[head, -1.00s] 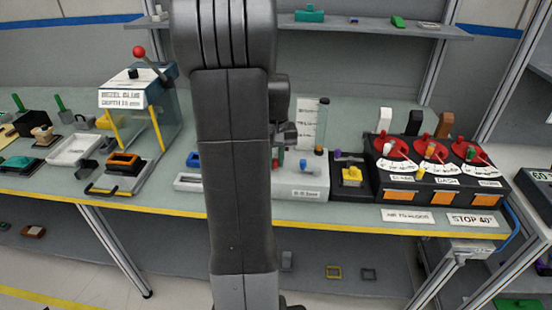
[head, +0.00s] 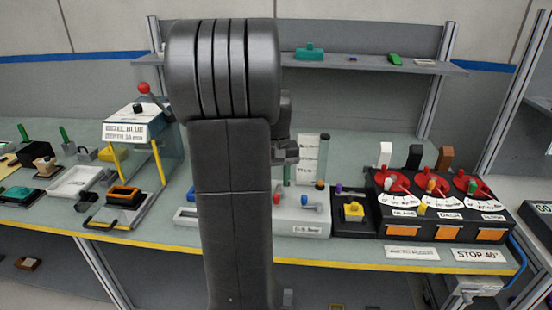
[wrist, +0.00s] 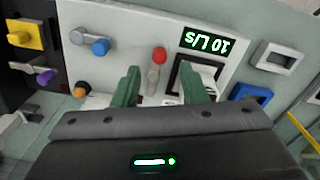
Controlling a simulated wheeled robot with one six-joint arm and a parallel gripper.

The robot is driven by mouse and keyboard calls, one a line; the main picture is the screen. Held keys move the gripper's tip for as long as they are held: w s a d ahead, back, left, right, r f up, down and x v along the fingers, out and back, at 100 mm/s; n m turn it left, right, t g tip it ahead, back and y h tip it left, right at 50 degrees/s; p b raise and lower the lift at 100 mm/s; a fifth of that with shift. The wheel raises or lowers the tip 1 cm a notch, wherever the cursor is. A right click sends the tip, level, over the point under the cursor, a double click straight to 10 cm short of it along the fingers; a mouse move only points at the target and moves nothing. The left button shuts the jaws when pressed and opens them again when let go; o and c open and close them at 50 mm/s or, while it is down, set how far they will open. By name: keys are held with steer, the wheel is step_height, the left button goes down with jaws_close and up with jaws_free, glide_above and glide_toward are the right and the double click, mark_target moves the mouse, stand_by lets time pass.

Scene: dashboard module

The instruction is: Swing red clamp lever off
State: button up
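A red-tipped lever (wrist: 160,56) with a grey shaft stands on a white panel (wrist: 115,66) in the wrist view. In the head view its red tip (head: 276,199) shows on the white box, right beside my arm. My gripper (wrist: 160,88) has two green fingers spread apart, one on each side of the lever's shaft. I see no finger touching the lever. The lever's base is partly hidden by my gripper body. In the head view my arm hides the gripper's fingers.
A blue-tipped lever (wrist: 100,46) is left of the red one. A lit display (wrist: 207,43) and black frame are at right. Other fixtures stand close by: a yellow block (head: 354,210), a red-dial unit (head: 430,205) and a press with a red-ball lever (head: 145,89).

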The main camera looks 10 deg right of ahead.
step_height(320, 180, up, 9)
steer(key=shift+f, duration=0.2)
steer(key=shift+f, duration=0.15)
step_height(320, 180, down, 14)
steer(key=shift+r, duration=0.2)
stand_by(0.4)
steer(key=shift+r, duration=0.1)
